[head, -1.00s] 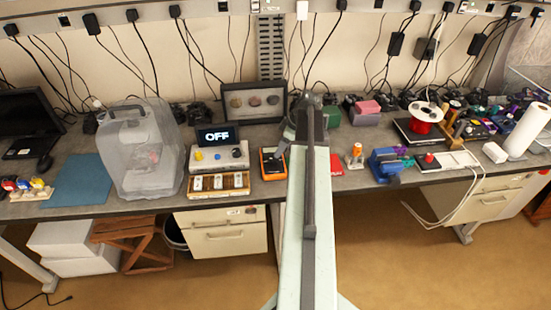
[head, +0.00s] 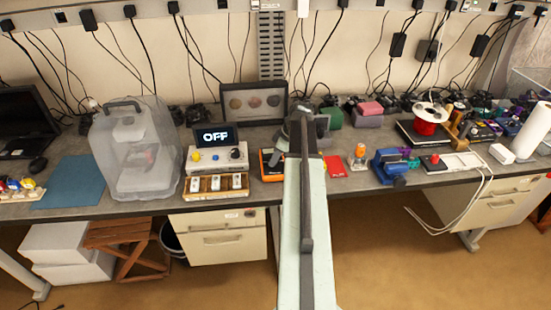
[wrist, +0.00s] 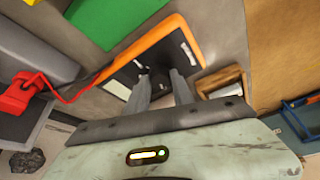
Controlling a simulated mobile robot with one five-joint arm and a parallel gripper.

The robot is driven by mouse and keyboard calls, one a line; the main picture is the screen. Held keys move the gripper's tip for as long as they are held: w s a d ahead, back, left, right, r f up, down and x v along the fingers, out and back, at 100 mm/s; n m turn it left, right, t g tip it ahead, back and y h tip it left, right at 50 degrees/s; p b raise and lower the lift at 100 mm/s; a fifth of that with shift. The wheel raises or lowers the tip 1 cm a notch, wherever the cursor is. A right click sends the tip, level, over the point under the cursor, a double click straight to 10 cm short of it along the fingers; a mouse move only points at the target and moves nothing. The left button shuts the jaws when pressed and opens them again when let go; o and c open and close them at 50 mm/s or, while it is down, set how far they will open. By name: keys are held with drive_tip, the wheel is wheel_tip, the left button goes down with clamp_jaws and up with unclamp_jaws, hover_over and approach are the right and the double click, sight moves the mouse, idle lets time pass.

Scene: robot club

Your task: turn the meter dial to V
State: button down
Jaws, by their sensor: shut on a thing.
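The meter, with an orange case and a dark face, lies on the bench just left of my arm in the head view (head: 266,157). In the wrist view its orange edge (wrist: 140,47) runs across the top, with a pale label patch on the dark face. My gripper (wrist: 160,73) is over this face, its two grey fingers close together and shut on the dial. The dial itself and its markings are hidden by the fingers. In the head view my arm covers the meter's right side. A small screen (head: 215,136) behind and left of the meter reads OFF.
A grey box with knobs (head: 234,160) and a wooden tray of switches (head: 199,184) stand left of the meter. A red card (head: 334,166) and a blue vise (head: 388,166) lie to the right. A red clip with a lead (wrist: 18,92) shows in the wrist view.

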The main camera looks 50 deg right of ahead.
drive_tip(key=m, duration=0.1)
drive_tip(key=m+h, duration=0.1)
drive_tip(key=m, duration=0.2)
drive_tip(key=shift+s+a+h, duration=0.1)
drive_tip(key=shift+a+h, duration=0.15)
drive_tip(key=shift+h, duration=0.05)
drive_tip(key=shift+m+h, duration=0.8)
drive_tip(key=shift+m, duration=1.5)
drive_tip(key=c, duration=1.1)
unclamp_jaws()
